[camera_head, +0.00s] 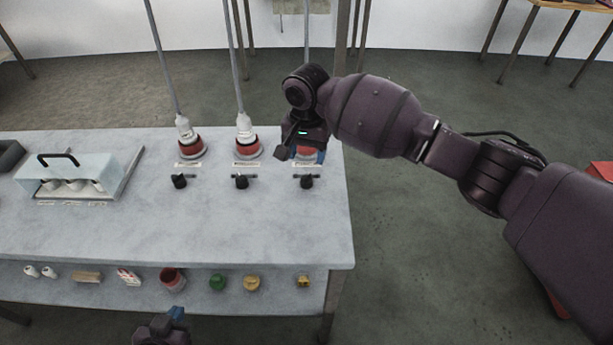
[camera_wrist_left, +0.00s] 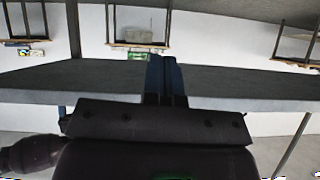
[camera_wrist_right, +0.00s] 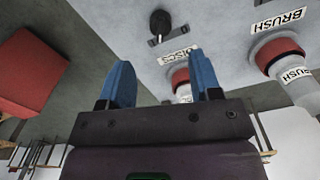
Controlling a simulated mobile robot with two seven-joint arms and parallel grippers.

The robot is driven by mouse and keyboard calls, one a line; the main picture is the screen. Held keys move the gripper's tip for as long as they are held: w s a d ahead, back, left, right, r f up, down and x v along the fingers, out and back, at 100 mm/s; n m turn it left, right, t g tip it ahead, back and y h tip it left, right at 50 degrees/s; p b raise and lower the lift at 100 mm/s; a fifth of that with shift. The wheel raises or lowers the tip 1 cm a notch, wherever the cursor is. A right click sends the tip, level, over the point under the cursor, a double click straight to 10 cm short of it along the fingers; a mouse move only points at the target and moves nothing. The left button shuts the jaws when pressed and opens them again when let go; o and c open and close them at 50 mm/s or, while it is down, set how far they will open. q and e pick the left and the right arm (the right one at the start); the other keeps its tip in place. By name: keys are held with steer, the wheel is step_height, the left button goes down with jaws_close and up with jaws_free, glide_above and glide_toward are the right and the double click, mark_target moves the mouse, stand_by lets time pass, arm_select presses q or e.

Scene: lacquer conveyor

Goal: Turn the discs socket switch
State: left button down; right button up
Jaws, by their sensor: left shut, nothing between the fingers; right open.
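The discs switch is a small black knob (camera_head: 306,181) at the right end of the switch row on the grey table. The right wrist view shows this knob (camera_wrist_right: 160,24) on its plate, beside the DISCS label (camera_wrist_right: 178,56). The red discs socket (camera_wrist_right: 180,77) shows there near the right finger, partly hidden. My right gripper (camera_head: 303,152) is open over the discs socket, behind the knob and apart from it. It also shows in the right wrist view (camera_wrist_right: 162,74), with nothing gripped. My left gripper (camera_wrist_left: 163,75) is shut and empty, away from the switches.
Two other black knobs (camera_head: 241,182) (camera_head: 179,181) and plugged red sockets (camera_head: 247,146) (camera_head: 191,147) stand left of it. Cables rise from these sockets. A clear cover with a handle (camera_head: 70,172) is at the left. Small parts line the lower shelf (camera_head: 195,298).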

mark_target(306, 176)
step_height(306, 176, down, 8)
steer(key=shift+f+b, duration=0.25)
steer(key=shift+b, duration=0.5)
steer(key=c, duration=0.9)
